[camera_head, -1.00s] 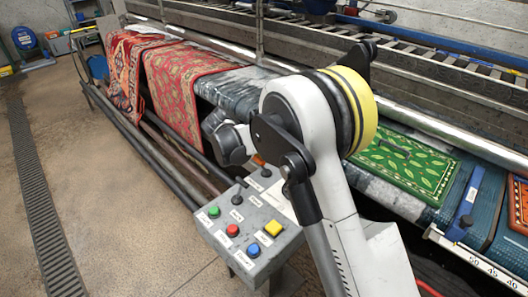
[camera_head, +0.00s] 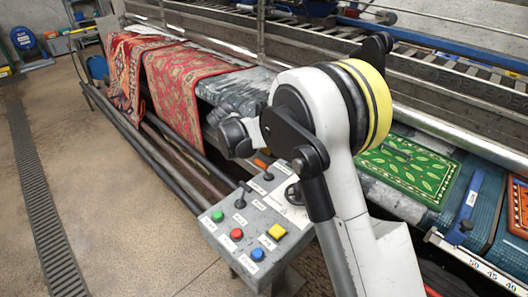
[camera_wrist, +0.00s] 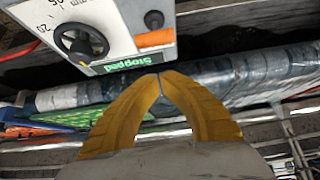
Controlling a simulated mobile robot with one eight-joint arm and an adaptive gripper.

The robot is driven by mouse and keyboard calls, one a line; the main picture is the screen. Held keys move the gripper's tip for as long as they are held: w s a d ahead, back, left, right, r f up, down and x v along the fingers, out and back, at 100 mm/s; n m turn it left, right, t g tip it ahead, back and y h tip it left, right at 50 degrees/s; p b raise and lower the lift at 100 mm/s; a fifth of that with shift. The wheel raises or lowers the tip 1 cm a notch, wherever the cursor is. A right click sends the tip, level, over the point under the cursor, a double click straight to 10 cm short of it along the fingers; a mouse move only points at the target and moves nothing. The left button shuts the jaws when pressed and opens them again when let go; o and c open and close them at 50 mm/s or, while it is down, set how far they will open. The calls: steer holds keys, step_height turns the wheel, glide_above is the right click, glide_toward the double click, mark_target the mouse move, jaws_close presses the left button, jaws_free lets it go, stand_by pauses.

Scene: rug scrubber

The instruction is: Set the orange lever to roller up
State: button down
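The orange lever (camera_head: 261,163) is at the far edge of the grey control box (camera_head: 212,236), partly hidden by my arm. In the wrist view the orange lever (camera_wrist: 155,38) is a thick orange bar lying roughly sideways along the panel edge, beside a green display reading "Stopped" (camera_wrist: 127,64). My gripper (camera_wrist: 159,79) has yellow fingers whose tips meet, with nothing seen between them. The tips appear below the lever in the picture, apart from it.
A black handwheel (camera_wrist: 80,44) sits beside the lever on the panel, and a dark knob (camera_wrist: 154,20) is above it. The box also has black switches and a red button (camera_head: 237,234), a yellow button (camera_head: 277,231) and others. A roller (camera_wrist: 230,80) runs behind the fingertips.

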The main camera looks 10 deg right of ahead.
steer(key=s+a+r+p, duration=0.1)
steer(key=s+a+r, duration=0.3)
steer(key=a, duration=0.1)
steer(key=shift+r+p, duration=0.15)
steer(key=shift+p, duration=0.2)
steer(key=shift+s, duration=0.1)
